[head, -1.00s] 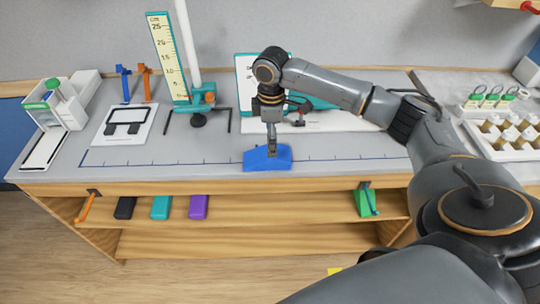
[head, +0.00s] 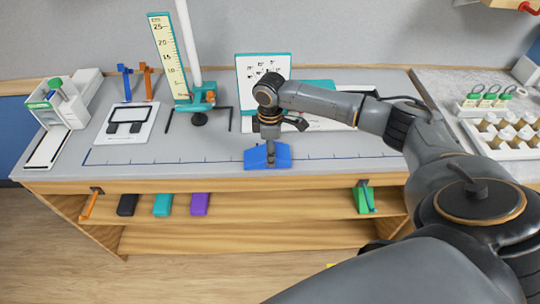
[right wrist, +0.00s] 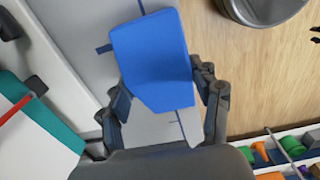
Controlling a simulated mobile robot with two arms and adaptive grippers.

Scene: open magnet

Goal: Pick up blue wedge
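The blue wedge (head: 282,157) lies on the grey bench top near its front edge, on the ruled line. My right gripper (head: 270,158) points down over the wedge from above in the head view. In the right wrist view the blue wedge (right wrist: 152,60) lies between the two spread fingers of the right gripper (right wrist: 160,85), one on each side. The fingertips are very close to its sides; whether they touch cannot be seen. My left gripper is not in view.
A tall yellow ruler (head: 168,55) and pole stand behind left. A white board (head: 262,68) stands behind the arm. A tray of jars (head: 510,130) is at right. Black, teal and purple blocks (head: 200,204) lie on the shelf below.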

